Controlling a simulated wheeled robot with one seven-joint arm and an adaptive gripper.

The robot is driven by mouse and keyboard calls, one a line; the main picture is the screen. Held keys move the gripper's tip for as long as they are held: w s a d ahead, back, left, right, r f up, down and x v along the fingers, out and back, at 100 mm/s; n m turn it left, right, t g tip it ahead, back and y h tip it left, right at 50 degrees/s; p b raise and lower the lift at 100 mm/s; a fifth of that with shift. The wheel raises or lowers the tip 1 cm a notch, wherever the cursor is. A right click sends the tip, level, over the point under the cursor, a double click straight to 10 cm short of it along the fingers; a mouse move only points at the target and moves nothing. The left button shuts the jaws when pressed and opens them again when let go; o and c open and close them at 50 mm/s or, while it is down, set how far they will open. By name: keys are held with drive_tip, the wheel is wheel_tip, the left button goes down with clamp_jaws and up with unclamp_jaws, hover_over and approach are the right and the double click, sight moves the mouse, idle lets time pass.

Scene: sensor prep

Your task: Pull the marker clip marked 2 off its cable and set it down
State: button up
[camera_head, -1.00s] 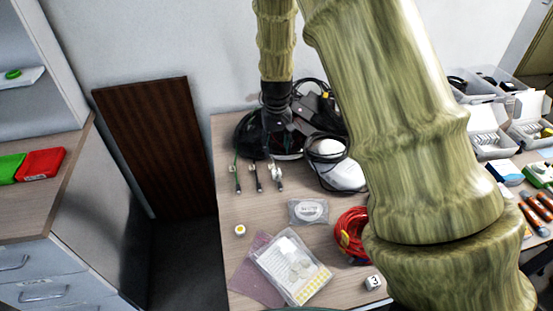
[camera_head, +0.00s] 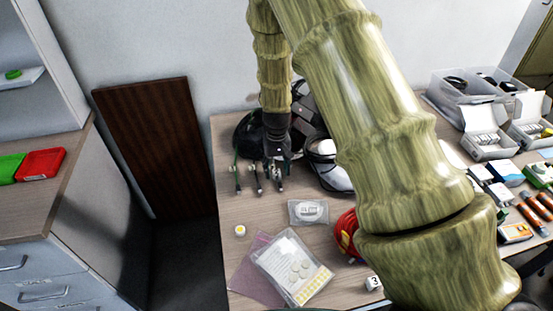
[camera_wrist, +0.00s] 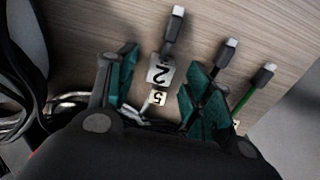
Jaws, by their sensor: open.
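The marker clip marked 2 (camera_wrist: 159,70) is a small white tag on a cable with a dark connector (camera_wrist: 173,27), in the wrist view. A second tag marked 5 (camera_wrist: 158,97) sits just below it on the same cable. My gripper (camera_wrist: 158,78) is open, its teal fingers on either side of the clip, with no clear contact visible. In the head view my gripper (camera_head: 277,158) is over the rightmost of the three cable ends, and the clip is too small to make out there.
Two neighbouring cables end in plugs (camera_wrist: 228,50) (camera_wrist: 265,73) to the right, close to my right finger. A clear bag (camera_head: 308,212), a red cable coil (camera_head: 346,236) and a numbered cube (camera_head: 374,283) lie nearer on the table. Bare table (camera_head: 262,214) lies left of the clear bag.

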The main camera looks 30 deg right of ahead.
drive_tip(key=shift+f, duration=1.05)
clamp_jaws()
drive_tip(key=shift+r+p, duration=1.9)
drive_tip(key=shift+r, duration=0.6)
idle(1.0)
